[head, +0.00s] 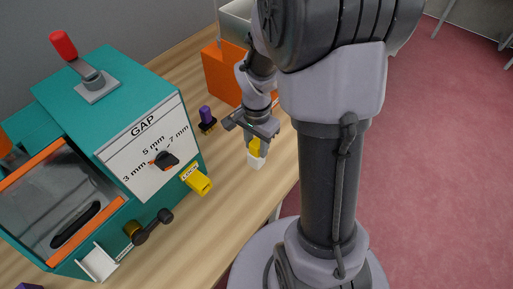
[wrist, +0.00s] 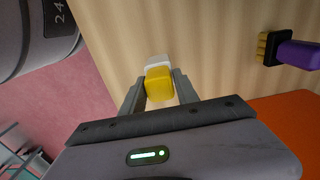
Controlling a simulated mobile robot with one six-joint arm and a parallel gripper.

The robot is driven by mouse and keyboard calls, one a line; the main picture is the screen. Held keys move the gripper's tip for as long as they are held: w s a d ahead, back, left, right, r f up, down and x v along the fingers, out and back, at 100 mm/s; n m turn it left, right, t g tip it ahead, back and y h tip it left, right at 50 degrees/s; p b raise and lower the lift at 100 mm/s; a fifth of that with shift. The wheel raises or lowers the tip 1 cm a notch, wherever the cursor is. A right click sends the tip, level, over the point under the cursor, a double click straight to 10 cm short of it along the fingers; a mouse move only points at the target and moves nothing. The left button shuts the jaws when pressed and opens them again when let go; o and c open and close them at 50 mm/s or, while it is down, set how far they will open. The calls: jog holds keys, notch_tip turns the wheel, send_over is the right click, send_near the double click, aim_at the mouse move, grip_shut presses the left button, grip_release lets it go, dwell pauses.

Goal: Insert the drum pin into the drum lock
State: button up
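The drum pin (head: 254,147), a yellow block with a white part at its lower end, is upright above the wooden table at my gripper (head: 256,140). In the wrist view the yellow block (wrist: 159,86) sits between my two fingers (wrist: 159,88), which press close on both its sides. The white part (wrist: 157,62) shows just beyond it. I cannot tell whether the white part is a separate holder, or whether it touches the table. The drum lock (head: 198,181) is a yellow fitting labelled LOCK on the right side of the teal machine, left of my gripper.
The teal machine (head: 125,88) has a gap dial (head: 164,160), a red-knobbed lever (head: 64,46) and a black crank (head: 152,226). Bare table lies between the lock and my gripper.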

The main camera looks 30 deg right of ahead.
grip_shut()
notch_tip(320, 180, up, 11)
jog(key=p, duration=0.4)
jog(key=shift+f, duration=0.2)
